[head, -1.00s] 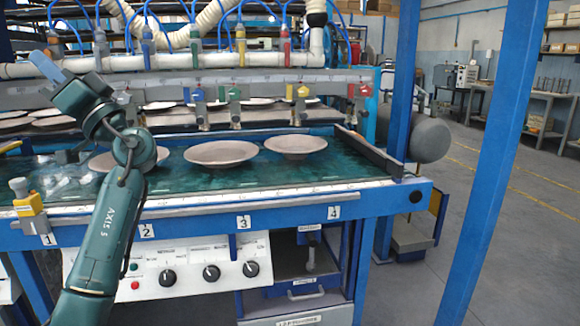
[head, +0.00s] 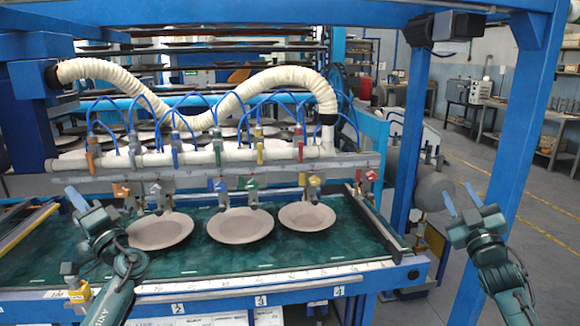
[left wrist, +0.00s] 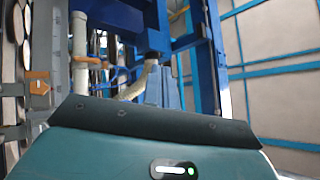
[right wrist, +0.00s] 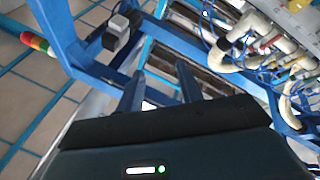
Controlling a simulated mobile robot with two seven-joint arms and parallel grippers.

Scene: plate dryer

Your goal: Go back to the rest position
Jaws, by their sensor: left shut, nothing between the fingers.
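My left gripper (head: 75,197) is at the left of the head view, raised in front of the dryer table. Its blue fingers are shut and empty, pointing up and to the left. They also show close together in the left wrist view (left wrist: 170,85). My right gripper (head: 460,196) is at the right of the head view, beside the blue post. Its two blue fingers stand apart with nothing between them. The right wrist view also shows them apart (right wrist: 160,88).
Three round plates (head: 240,226) lie in a row on the green belt (head: 190,258) of the dryer. A blue post (head: 505,190) stands close by my right gripper. A white pipe with colored valves (head: 230,156) runs above the belt. Open floor (head: 555,240) lies at the right.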

